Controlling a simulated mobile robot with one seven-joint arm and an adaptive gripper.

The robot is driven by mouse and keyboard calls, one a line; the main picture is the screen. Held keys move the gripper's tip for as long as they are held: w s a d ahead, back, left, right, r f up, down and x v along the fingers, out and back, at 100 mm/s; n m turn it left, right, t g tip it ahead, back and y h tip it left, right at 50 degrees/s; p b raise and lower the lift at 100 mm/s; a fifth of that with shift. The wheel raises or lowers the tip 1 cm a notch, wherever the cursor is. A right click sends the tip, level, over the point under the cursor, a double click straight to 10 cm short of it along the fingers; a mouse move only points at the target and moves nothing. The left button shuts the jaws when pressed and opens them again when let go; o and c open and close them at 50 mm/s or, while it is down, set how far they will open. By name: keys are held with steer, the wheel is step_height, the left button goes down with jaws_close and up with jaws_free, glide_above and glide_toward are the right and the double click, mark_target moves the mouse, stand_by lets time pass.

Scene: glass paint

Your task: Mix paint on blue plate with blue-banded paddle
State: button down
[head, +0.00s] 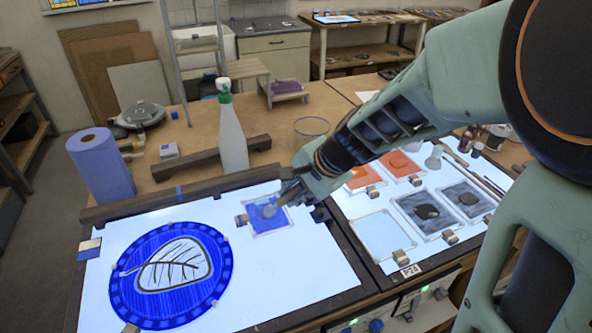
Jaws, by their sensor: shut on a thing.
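The blue plate (254,231) is a small clear square with blue paint (262,224) on it. It lies on the lit panel at the upper right of the left light table. My gripper (290,195) is above the plate's upper right side, shut on the paddle. The paddle's greyish end (268,210) shows over the blue paint. I cannot tell whether it touches the paint. My gripper hides most of the paddle, and I cannot make out its blue band.
A round blue glass piece with a leaf design (168,275) lies to the left. A white spray bottle (232,140) and a blue paper roll (102,166) stand behind. Orange and dark paint plates (429,213) lie on the right panel. The left panel's lower right is clear.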

steer(key=shift+f, duration=0.1)
stand_by(0.3)
steer(key=shift+w+d+f+b, duration=0.1)
steer(key=shift+w+d+b, duration=0.25)
steer(key=shift+w, duration=0.5)
steer(key=shift+w+a+p, duration=0.25)
steer(key=shift+a+p, duration=0.05)
steer(key=shift+a, duration=0.6)
steer(key=shift+w+a+p, duration=0.2)
steer(key=shift+a+p, duration=0.05)
steer(key=shift+a, duration=0.65)
steer(key=shift+s+d+b, duration=0.3)
steer(key=shift+s, duration=0.25)
steer(key=shift+s+d+b, duration=0.25)
steer(key=shift+s, duration=0.3)
steer(key=shift+s+d+b, duration=0.2)
steer(key=shift+d+b, duration=0.05)
steer(key=shift+d, duration=0.25)
steer(key=shift+s+d+b, duration=0.15)
steer(key=shift+d+b, duration=0.05)
steer(key=shift+d, duration=0.25)
